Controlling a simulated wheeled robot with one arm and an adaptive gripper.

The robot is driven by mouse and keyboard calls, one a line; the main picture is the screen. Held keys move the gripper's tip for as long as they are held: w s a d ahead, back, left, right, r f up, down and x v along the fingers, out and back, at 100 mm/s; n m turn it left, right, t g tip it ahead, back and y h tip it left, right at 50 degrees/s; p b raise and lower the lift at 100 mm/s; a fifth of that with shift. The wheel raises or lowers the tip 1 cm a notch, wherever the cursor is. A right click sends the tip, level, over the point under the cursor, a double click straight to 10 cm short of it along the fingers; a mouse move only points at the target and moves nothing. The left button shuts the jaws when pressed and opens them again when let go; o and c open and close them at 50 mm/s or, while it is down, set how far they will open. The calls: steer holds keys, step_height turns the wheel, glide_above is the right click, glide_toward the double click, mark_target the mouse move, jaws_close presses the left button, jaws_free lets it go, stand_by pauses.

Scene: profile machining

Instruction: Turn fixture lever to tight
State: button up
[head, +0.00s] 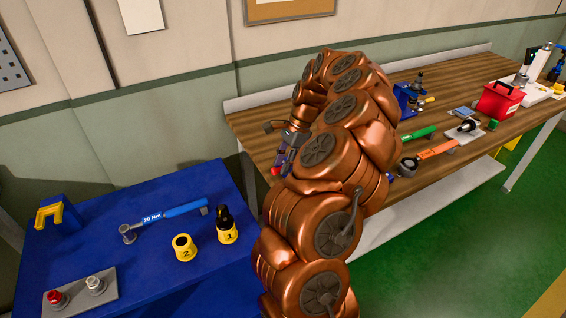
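My copper-coloured arm rises through the middle of the head view and bends over at the top. My gripper (284,150), dark grey with a small red spot, hangs to the left of the arm, near the left end of the wooden bench (262,124). Its fingers are small and partly merged with the arm, so I cannot tell whether they are open or shut. A blue fixture (405,98) with dark clamp parts stands on the bench just right of my arm. The arm hides part of it. I cannot make out its lever or the lever's position.
A blue table (120,185) at the left carries a blue torque wrench (172,212), yellow holders marked 1 (228,234) and 2 (184,248), and a grey plate with red and white knobs (75,292). A red box (500,101) and orange-handled tool (440,149) lie on the bench.

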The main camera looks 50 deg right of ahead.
jaws_close()
